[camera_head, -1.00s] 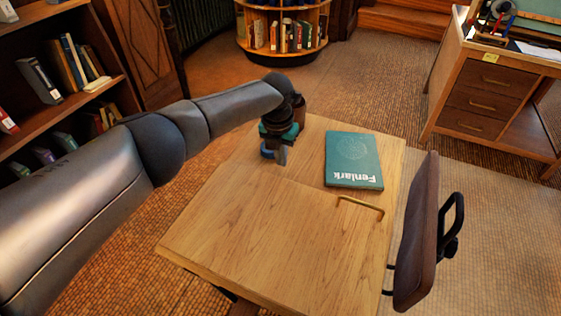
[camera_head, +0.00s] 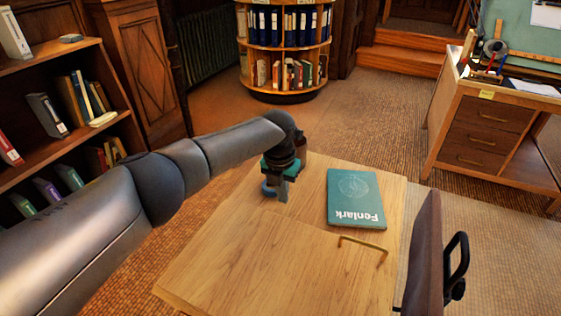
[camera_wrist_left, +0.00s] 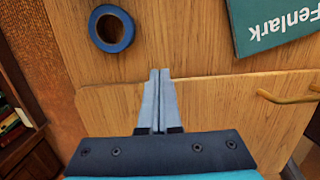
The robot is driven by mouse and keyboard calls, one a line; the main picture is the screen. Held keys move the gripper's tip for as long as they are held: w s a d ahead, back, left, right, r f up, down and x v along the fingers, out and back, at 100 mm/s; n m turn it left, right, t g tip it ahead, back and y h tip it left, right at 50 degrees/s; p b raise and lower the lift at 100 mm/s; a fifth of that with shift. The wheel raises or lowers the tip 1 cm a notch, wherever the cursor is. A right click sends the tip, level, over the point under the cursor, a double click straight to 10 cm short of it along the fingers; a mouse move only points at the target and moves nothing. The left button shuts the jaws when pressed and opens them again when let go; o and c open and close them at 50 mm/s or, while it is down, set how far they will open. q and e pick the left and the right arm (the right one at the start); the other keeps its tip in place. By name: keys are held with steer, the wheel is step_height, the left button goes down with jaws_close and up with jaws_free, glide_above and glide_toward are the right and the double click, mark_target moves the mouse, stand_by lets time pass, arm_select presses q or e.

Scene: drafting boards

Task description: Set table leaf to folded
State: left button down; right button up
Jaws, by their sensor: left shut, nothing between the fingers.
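The wooden table leaf (camera_head: 270,265) is the near part of the table and lies flat, with a seam between it and the far part of the top (camera_head: 312,185). A brass handle (camera_head: 365,246) sits on the leaf near the seam; it also shows in the left wrist view (camera_wrist_left: 290,98). My left gripper (camera_head: 283,196) is over the table near the seam's left end. In the left wrist view its fingers (camera_wrist_left: 161,74) are together and empty, apart from the handle. My right gripper is not in view.
A teal book marked Fenlark (camera_head: 356,198) lies on the far part of the top. A blue ring (camera_wrist_left: 111,28) lies near my left gripper. A dark chair (camera_head: 425,255) stands at the table's right side. A drawer desk (camera_head: 490,130) is farther right.

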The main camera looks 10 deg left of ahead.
arm_select(q)
step_height(320, 180, up, 14)
steer(key=s+p, duration=0.1)
steer(key=p, duration=0.4)
steer(key=shift+s+a, duration=0.3)
steer(key=shift+s, duration=0.1)
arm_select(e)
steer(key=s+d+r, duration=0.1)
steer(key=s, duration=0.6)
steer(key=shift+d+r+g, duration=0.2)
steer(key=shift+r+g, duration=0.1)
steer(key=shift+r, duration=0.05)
